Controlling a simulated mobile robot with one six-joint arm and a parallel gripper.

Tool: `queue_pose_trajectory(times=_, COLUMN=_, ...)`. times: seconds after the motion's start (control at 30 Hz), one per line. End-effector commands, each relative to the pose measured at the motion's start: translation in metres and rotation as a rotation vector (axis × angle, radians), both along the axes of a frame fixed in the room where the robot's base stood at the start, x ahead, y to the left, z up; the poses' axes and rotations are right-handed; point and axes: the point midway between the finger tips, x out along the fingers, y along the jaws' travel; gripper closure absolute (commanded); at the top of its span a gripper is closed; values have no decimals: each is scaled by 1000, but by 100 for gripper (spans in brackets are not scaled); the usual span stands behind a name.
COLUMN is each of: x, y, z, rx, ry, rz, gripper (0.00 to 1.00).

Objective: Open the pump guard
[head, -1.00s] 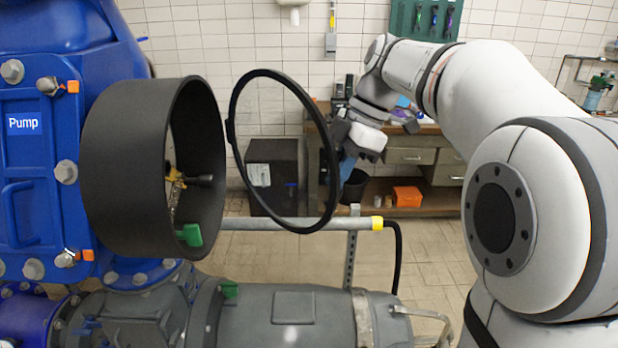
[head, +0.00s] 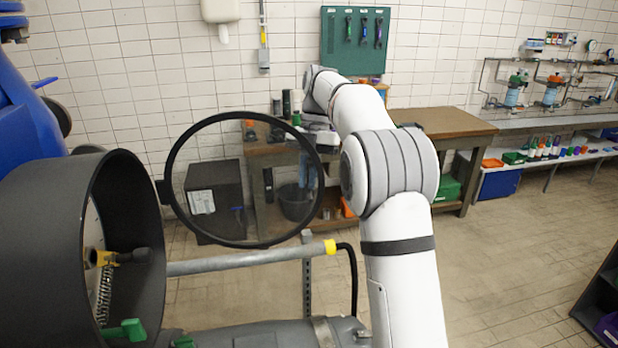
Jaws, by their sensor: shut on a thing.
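The pump guard (head: 176,146) is a round clear pane in a black ring. It stands swung away from the mouth of the black drum-shaped housing (head: 40,222), with its hinge lug on the ring's left side. The housing's mouth is uncovered, and a brass fitting (head: 104,257), a spring and a green tab show inside. My gripper (head: 318,146) is at the ring's right edge, shut on the guard's blue handle (head: 307,170), which shows partly through the pane. The fingertips are small and partly hidden, so the exact grip is unclear.
A workbench (head: 440,122) and a black cabinet (head: 214,200) stand behind. A shelf with bottles (head: 545,150) is at the right. The tiled floor at right centre is clear.

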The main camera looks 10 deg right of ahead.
Motion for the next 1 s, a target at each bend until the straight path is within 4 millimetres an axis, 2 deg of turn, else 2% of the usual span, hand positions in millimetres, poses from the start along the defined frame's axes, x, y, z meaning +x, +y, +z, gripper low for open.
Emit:
queue_pose_trajectory(times=0.2, x=8, y=0, z=0, rx=-3, ry=-3, rz=32, gripper=100)
queue_pose_trajectory(times=0.57, x=9, y=0, z=-1, rx=-3, ry=-3, rz=33, gripper=100)
queue_pose_trajectory(times=0.6, x=9, y=0, z=-1, rx=-3, ry=-3, rz=33, gripper=88)
queue_pose_trajectory(times=0.8, x=8, y=0, z=0, rx=-2, ry=-2, rz=33, gripper=72)
queue_pose_trajectory(times=0.87, x=8, y=0, z=0, rx=-2, ry=-2, rz=33, gripper=68)
queue_pose_trajectory(times=1.0, x=8, y=0, z=0, rx=-2, ry=-2, rz=32, gripper=68)
